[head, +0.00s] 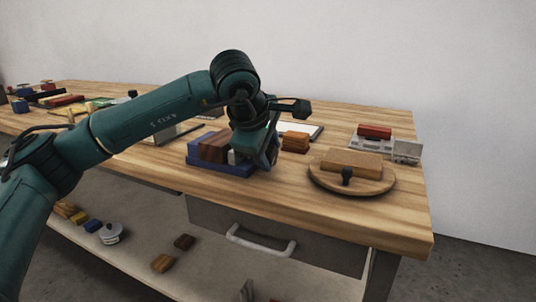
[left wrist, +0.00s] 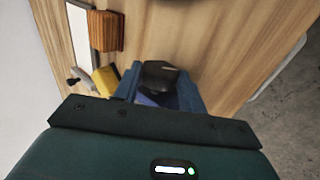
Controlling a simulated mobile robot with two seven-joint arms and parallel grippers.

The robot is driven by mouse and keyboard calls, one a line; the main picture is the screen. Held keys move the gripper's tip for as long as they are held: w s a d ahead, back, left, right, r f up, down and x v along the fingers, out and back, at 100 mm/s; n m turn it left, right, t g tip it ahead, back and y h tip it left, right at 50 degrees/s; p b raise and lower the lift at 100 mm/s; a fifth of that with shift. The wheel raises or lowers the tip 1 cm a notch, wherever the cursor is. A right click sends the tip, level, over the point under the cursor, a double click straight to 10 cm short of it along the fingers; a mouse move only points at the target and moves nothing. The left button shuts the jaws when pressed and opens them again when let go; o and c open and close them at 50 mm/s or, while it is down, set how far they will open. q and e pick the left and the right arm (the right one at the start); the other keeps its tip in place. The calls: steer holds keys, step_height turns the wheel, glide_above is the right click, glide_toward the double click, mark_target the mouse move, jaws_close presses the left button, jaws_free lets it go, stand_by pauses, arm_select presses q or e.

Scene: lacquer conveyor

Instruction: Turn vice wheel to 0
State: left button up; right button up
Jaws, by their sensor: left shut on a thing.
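The blue vice (head: 233,170) stands on the wooden bench, with a brown wood block (head: 213,147) between its jaws. My left gripper (head: 264,158) reaches down at the vice's right end and is shut on the vice wheel. The wheel is mostly hidden by the gripper, and no number or mark on it is readable. My right gripper is not in view.
A round wooden board (head: 385,187) with a tan block and black knob stands to the right. Orange-brown blocks (head: 295,141) sit behind the vice. A grey tray with a red block (head: 375,132) lies at the back right. A drawer handle (head: 260,243) sticks out below.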

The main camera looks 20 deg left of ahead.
arm_select(q)
steer(key=o, duration=1)
steer(key=shift+c, duration=0.2)
steer(key=shift+r, duration=0.1)
steer(key=p+v, duration=0.3)
steer(key=v, duration=1)
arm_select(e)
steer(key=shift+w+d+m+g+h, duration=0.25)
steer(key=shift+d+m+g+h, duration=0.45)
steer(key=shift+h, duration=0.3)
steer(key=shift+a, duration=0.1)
